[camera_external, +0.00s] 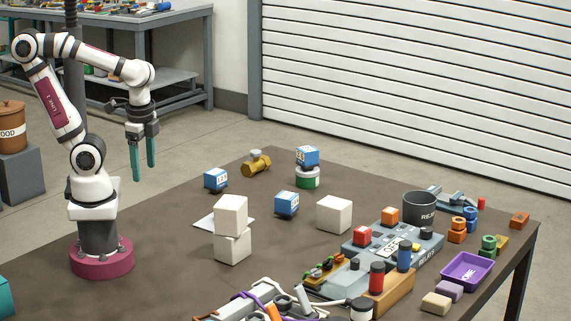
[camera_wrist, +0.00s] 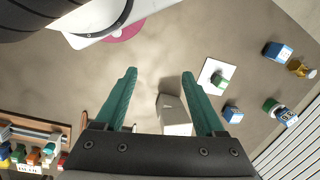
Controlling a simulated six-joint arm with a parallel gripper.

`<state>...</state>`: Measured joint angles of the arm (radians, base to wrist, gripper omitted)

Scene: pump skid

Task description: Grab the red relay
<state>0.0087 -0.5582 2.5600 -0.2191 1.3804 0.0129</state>
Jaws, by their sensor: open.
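My gripper (camera_external: 143,160) hangs at the left, far from the relay and well above the table. Its teal fingers point down, apart and empty. In the wrist view the open fingers (camera_wrist: 159,72) frame bare table and the white block stack (camera_wrist: 172,108). I cannot make out the red relay in the wrist view.
Two stacked white blocks (camera_external: 232,230) and a single white block (camera_external: 334,215) stand between my gripper and the relay. Blue boxes (camera_external: 287,204) are scattered behind.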

